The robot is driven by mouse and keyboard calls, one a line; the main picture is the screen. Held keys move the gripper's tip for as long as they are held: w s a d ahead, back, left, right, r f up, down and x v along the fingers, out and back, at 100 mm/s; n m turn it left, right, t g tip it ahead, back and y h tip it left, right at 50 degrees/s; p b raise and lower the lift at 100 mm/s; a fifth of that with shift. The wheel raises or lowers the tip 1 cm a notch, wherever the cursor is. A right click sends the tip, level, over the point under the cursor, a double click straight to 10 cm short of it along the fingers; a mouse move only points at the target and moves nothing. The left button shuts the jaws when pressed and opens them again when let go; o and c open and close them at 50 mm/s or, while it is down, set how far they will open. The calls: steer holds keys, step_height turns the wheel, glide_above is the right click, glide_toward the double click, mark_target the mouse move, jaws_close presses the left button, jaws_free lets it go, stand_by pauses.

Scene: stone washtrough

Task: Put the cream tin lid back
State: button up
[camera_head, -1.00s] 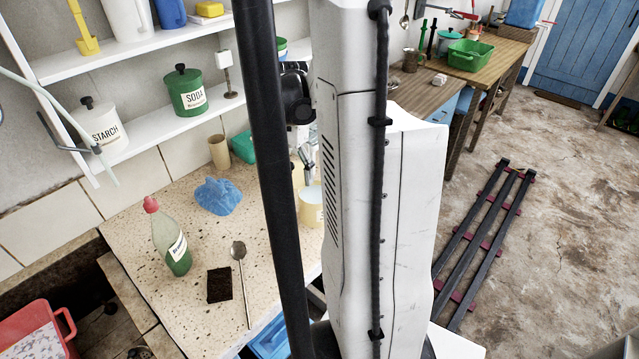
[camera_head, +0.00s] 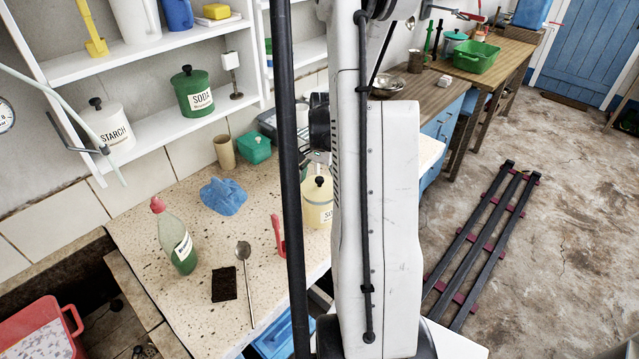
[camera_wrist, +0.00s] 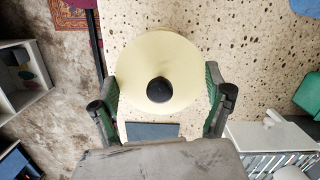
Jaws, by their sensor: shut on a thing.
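The cream tin (camera_head: 318,213) stands on the speckled counter, partly hidden behind my arm column in the head view. The cream lid with a black knob (camera_head: 319,182) is at its top; I cannot tell whether it is fully seated. In the wrist view the round cream lid (camera_wrist: 150,62) faces me, with the knob near its lower part. My gripper (camera_wrist: 164,98) has its green-padded fingers on both sides of the lid, shut on it. The lid hides the tin's body in the wrist view.
A red-handled brush (camera_head: 278,235), a spoon (camera_head: 245,275), a dark sponge (camera_head: 224,284), a green bottle (camera_head: 176,240) and a blue cloth (camera_head: 222,196) lie or stand left of the tin. A green box (camera_head: 255,148) is behind. Shelves hold the starch and soda tins.

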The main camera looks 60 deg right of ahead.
steer(key=shift+f+b, duration=0.65)
steer(key=shift+b, duration=0.15)
steer(key=o, duration=1.1)
steer(key=shift+r, duration=0.2)
steer(key=shift+r+p, duration=0.6)
steer(key=shift+p, duration=0.35)
steer(key=r, duration=0.4)
steer(key=d+r, duration=0.1)
steer(key=r, duration=0.2)
steer(key=r+b, duration=0.1)
steer(key=r, duration=0.3)
steer(key=shift+d+r, duration=0.25)
steer(key=shift+r, duration=0.05)
steer(key=shift+w+a, duration=0.1)
